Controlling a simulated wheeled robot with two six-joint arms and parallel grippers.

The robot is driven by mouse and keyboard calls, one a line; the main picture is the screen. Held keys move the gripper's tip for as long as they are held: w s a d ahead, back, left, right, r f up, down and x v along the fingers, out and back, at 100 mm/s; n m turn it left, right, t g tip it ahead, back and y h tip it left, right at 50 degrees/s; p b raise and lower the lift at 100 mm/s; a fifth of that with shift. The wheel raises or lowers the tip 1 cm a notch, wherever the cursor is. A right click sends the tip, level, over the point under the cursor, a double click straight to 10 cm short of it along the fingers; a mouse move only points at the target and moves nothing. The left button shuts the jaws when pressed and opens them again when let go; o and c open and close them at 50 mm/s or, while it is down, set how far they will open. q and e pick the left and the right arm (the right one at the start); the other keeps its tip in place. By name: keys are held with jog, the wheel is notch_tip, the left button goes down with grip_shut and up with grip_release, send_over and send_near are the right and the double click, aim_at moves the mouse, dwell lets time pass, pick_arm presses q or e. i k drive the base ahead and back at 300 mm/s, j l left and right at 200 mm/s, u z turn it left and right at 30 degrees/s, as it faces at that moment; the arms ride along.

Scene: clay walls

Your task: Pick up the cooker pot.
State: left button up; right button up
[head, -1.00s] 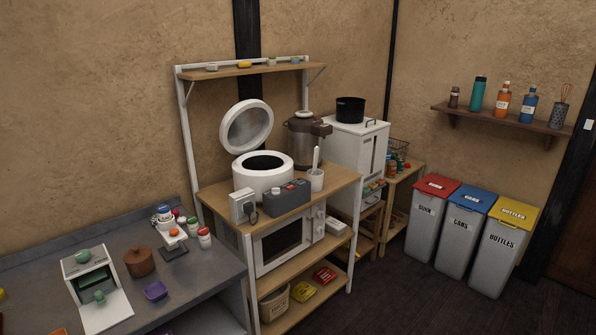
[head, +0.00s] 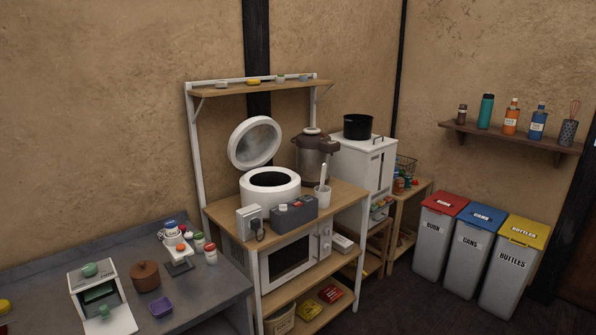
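A white rice cooker (head: 270,194) stands on the wooden top of the shelf rack, with its round lid (head: 255,143) raised at the back. Its round opening shows a dark inner pot (head: 271,178); from here I cannot tell whether that pot lifts out. A separate black pot (head: 357,127) sits on top of the white fridge-like cabinet to the right. Neither of my grippers is in view.
A grey power box (head: 295,214) and a white cup (head: 322,196) stand in front of the cooker, and an air pot (head: 312,157) stands behind right. A grey counter (head: 215,291) is at left. Bins (head: 452,239) line the right wall. Dark floor is open in front.

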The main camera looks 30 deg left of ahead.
aim_at(359, 128)
jog(key=u, duration=0.35)
jog(key=i+l+u, duration=0.15)
jog(key=u, duration=0.35)
jog(key=i+l+u, duration=0.25)
jog(key=u, duration=0.2)
jog(key=i+l+u, duration=0.25)
jog(key=u, duration=0.25)
jog(key=l, duration=0.1)
